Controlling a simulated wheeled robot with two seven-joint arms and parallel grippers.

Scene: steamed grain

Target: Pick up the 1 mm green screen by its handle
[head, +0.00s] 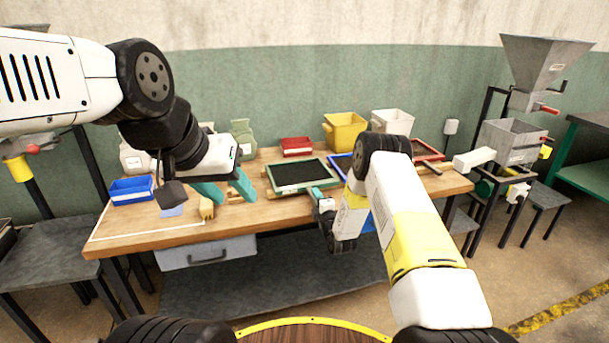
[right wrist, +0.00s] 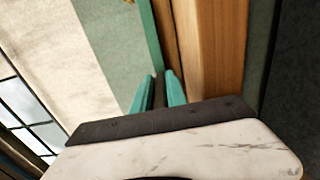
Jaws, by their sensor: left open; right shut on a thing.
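The green-framed screen (head: 269,179) with dark mesh lies at the middle of the workbench. My right gripper (head: 318,194) is at its front edge, shut on the handle. In the right wrist view, a dark handle (right wrist: 158,92) sits between the teal fingers of my right gripper (right wrist: 160,88), and the green frame edge (right wrist: 150,38) runs just beyond. In the head view the handle is mostly hidden by the fingers. My left gripper (head: 224,191) is open and empty, over the bench left of the screen.
A blue-framed screen (head: 341,162), partly hidden by my right arm, and a red-framed screen (head: 429,149) lie to the right. A red bin (head: 297,147), yellow bin (head: 344,131) and white bin (head: 393,122) stand behind. A blue bin (head: 131,190) and a brush (head: 206,208) are at left.

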